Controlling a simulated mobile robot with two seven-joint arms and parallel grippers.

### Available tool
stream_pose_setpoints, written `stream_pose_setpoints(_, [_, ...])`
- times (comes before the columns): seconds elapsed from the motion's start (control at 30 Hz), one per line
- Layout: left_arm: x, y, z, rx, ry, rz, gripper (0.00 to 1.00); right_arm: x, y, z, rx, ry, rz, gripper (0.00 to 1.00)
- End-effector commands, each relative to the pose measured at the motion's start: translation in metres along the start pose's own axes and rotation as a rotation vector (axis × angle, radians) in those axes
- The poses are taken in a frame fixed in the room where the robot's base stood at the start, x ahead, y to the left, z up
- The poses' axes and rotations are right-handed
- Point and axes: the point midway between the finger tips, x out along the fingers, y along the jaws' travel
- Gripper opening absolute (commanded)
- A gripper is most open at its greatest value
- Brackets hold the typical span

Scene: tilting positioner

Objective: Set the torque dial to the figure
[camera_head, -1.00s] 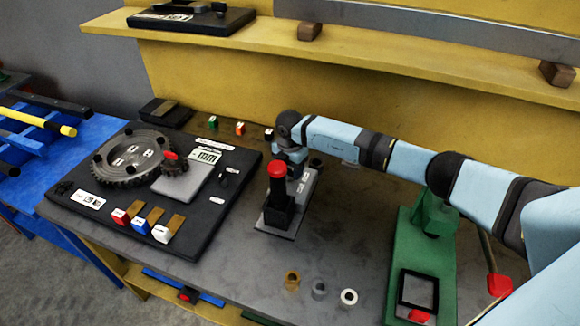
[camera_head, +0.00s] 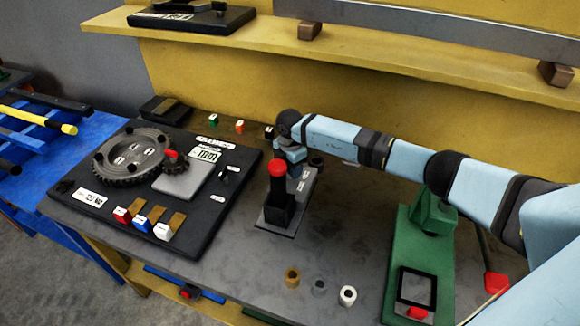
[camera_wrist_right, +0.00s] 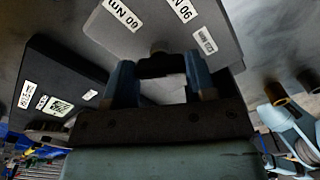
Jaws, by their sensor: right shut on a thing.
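A small station with a grey plate (camera_head: 304,186), a black body (camera_head: 279,207) and a red top (camera_head: 277,168) stands mid-table in the head view. My right gripper (camera_head: 293,158) is low behind the red top, over the plate's far part. In the right wrist view, the fingers of my right gripper (camera_wrist_right: 158,75) are shut on a dark knob (camera_wrist_right: 157,62), which I take for the torque dial. The labels "60 NM" (camera_wrist_right: 122,15) and "90 NM" (camera_wrist_right: 183,9) appear upside down on the plate beyond. The dial's pointer is hidden. My left gripper is out of view.
A black board (camera_head: 218,210) with a large gear (camera_head: 130,157), a small gear and a printed label (camera_head: 206,154) lies to the left; its figure is too blurred to read. A green stand (camera_head: 413,250) is on the right.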

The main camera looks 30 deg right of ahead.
Motion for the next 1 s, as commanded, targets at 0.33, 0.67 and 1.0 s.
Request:
stream_pose_setpoints(0.33, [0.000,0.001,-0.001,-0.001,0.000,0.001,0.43,-0.001,0.000,0.000,-0.001,0.000,0.001,0.77])
stream_pose_setpoints(0.67, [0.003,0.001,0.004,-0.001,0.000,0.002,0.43,-0.026,0.001,0.001,-0.002,-0.001,0.004,0.77])
stream_pose_setpoints(1.0, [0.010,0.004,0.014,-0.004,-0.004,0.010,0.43,-0.102,0.001,0.000,-0.001,0.000,0.005,0.77])
